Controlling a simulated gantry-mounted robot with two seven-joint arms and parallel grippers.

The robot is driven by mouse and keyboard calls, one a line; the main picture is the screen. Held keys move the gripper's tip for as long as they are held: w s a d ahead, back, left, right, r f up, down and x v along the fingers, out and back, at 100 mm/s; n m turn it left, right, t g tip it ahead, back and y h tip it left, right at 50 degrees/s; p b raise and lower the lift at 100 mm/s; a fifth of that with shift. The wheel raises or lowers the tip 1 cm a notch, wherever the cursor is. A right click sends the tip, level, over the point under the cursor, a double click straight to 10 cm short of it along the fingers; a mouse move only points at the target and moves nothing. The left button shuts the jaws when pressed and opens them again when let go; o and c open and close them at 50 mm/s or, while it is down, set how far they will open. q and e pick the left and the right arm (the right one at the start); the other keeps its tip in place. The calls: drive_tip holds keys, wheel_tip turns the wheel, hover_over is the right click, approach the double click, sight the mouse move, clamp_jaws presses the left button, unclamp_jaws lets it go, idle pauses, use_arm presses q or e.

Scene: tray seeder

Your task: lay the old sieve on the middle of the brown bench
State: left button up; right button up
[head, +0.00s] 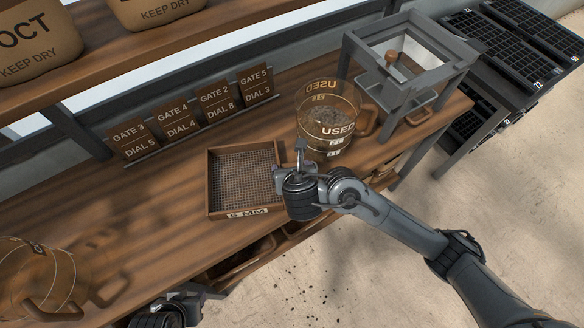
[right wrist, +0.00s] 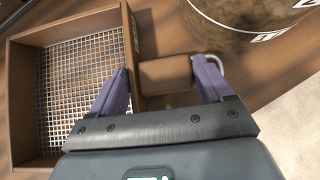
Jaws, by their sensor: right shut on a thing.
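The old sieve (head: 212,180) is a square brown wooden frame with wire mesh and a "MM" label on its front side. It appears level at the middle of the brown bench (head: 165,195); I cannot tell whether it touches the top. My right gripper (head: 285,178) is at its right side. In the right wrist view, the fingers (right wrist: 165,78) are shut on a brown block-like handle beside the sieve's wall (right wrist: 130,35). My left arm's end (head: 175,308) shows at the bottom edge, with its fingers not clearly visible.
A clear "USED" bin (head: 328,115) of dark matter stands close behind the right gripper. A grey-framed press (head: 405,75) is at the bench's right end. Gate and dial signs (head: 190,112) line the back. A clear tub (head: 35,280) stands at front left. Bench left of the sieve is bare.

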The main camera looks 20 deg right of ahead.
drive_tip(key=shift+f, duration=0.15)
drive_tip(key=o, duration=1.1)
